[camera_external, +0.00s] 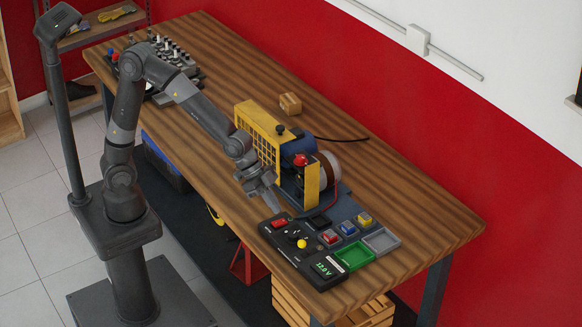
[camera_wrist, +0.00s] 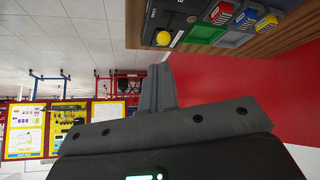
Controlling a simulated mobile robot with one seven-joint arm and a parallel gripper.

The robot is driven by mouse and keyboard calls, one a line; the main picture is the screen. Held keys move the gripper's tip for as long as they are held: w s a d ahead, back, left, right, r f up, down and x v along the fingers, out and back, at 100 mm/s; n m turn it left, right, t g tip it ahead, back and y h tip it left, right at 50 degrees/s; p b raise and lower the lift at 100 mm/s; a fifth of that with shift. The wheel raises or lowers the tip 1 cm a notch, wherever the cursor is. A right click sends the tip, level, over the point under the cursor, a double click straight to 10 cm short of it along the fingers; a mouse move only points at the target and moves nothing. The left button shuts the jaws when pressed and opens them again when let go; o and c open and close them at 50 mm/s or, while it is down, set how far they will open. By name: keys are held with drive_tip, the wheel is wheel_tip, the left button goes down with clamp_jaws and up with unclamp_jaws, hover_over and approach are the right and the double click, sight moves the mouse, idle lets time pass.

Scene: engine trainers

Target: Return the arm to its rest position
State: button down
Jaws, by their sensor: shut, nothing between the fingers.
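My arm reaches from its base at the left over the wooden workbench (camera_external: 400,215). My gripper (camera_external: 272,207) is just in front of the engine trainer, near the left edge of the black control panel (camera_external: 318,272). In the wrist view my gripper (camera_wrist: 161,72) has its two fingers together, with nothing between them. The arm is stretched out and bent downward at the wrist. Whether the fingertips touch the panel or the trainer cannot be told.
The engine trainer (camera_external: 258,130) has a yellow guard and blue motor. The panel bears a yellow knob (camera_external: 302,243), which the wrist view also shows (camera_wrist: 163,38). Beside it are a green tray (camera_external: 355,256) and a grey tray (camera_external: 382,240). A small cardboard box (camera_external: 290,103) stands behind.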

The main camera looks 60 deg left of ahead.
idle(0.3)
drive_tip(key=w+a+r+n+t+y, duration=0.2)
drive_tip(key=w+a+n+y, duration=0.1)
drive_tip(key=a, duration=1)
drive_tip(key=w+a+r+n+t+y, duration=0.1)
drive_tip(key=w+a+r+n+y, duration=0.15)
drive_tip(key=a, duration=1.05)
drive_tip(key=s+a+r+n+y, duration=0.1)
drive_tip(key=s+a+n, duration=0.2)
drive_tip(key=s+a, duration=0.3)
drive_tip(key=s+a+r+n+y, duration=0.1)
drive_tip(key=s+a+n, duration=0.3)
drive_tip(key=a, duration=1.2)
drive_tip(key=shift+s+a+r, duration=0.15)
drive_tip(key=shift+s+a, duration=0.25)
drive_tip(key=shift+s, duration=0.6)
